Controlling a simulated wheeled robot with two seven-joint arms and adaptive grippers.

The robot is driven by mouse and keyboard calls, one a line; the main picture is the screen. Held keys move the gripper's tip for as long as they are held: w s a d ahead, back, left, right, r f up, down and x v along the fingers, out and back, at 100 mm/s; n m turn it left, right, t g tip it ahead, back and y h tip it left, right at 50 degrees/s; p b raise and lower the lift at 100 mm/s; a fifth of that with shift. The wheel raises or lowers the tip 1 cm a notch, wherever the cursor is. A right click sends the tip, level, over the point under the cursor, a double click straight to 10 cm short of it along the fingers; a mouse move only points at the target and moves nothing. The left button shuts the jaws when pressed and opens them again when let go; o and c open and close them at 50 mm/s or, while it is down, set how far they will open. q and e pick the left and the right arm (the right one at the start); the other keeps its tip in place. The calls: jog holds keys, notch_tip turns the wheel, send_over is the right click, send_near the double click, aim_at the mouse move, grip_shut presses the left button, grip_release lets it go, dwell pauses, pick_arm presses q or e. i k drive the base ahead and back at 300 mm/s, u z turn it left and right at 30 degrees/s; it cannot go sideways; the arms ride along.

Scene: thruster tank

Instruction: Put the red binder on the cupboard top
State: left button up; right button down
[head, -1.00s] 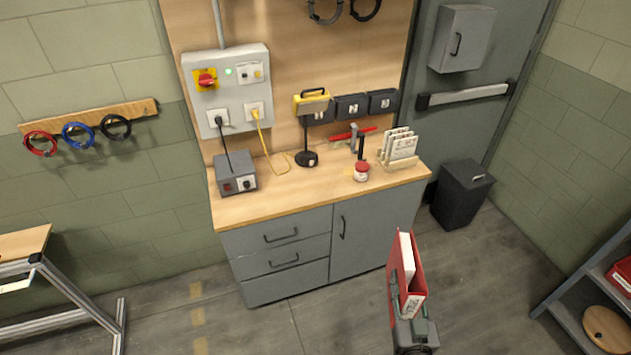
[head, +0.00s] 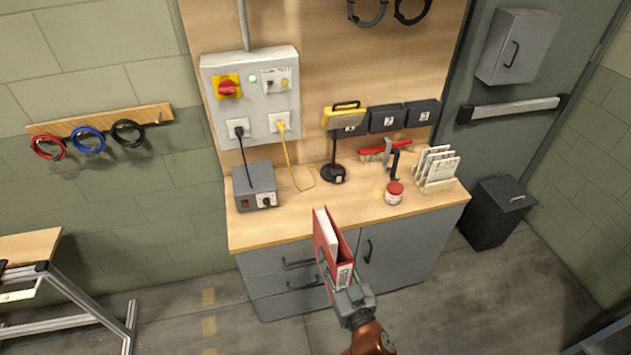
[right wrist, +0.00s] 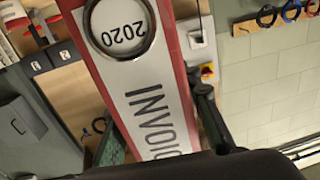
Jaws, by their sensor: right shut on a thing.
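The red binder (head: 322,241) is held upright in front of the cupboard, its white label facing me. In the right wrist view the binder's spine (right wrist: 178,32) fills the middle, with "2020" and "INVOIC" readable. My right gripper (head: 346,287) is shut on the binder's near end. The cupboard top (head: 290,226) is a wooden surface over grey drawers and a door, beyond the binder. The binder overlaps its front edge in the head view; I see no contact. My left gripper is not in view.
On the top stand a grey power box (head: 254,187), a black lamp-like stand (head: 334,172), a red-lidded jar (head: 394,193), a clamp (head: 393,160) and a card rack (head: 437,170). The front middle of the top is clear. A black bin (head: 496,212) stands right.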

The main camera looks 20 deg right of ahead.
aim_at(361, 199)
jog(key=i, duration=0.85)
jog(key=z, duration=0.3)
